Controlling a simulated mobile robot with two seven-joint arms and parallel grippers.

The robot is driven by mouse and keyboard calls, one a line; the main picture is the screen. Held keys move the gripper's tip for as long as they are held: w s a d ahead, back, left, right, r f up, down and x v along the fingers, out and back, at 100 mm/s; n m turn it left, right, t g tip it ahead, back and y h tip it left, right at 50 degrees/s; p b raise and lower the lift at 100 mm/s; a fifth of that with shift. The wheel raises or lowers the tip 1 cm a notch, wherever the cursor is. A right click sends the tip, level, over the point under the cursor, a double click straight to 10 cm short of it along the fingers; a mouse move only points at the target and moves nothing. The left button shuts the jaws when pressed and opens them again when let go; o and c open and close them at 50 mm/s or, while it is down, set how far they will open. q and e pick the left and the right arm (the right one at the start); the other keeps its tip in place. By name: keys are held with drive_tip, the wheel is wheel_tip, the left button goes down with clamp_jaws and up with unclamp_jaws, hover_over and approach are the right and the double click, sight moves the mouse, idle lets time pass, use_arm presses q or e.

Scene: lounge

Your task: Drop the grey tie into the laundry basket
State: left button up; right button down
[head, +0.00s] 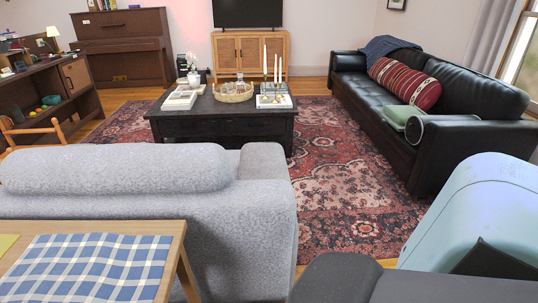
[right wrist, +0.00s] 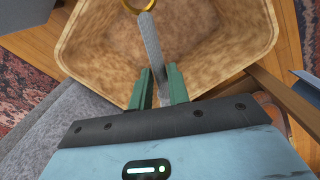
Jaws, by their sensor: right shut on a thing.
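In the right wrist view, my right gripper (right wrist: 155,76) has its green fingers shut on the grey tie (right wrist: 151,42), which shows as a narrow grey strip reaching forward from between the fingertips. The tie and the fingertips are over the open mouth of the tan laundry basket (right wrist: 90,48). The inside of the basket shows beneath the tie, and I cannot tell how high the tie is above its floor. The basket does not show in the head view. My left gripper is not in either view.
A gold ring (right wrist: 139,4) shows at the top of the right wrist view, near the tie's far end. In the head view, a grey sofa (head: 230,215) and a table with a checked cloth (head: 85,265) are near left. A black sofa (head: 450,95) stands right; open rug (head: 335,190) lies between.

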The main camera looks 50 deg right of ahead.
wheel_tip(320, 180, down, 4)
drive_tip(key=b, duration=0.3)
drive_tip(key=shift+f+b, duration=0.35)
drive_tip(key=shift+b, duration=0.25)
drive_tip(key=shift+w, duration=0.1)
drive_tip(key=c, duration=1.3)
unclamp_jaws()
drive_tip(key=shift+o, duration=0.2)
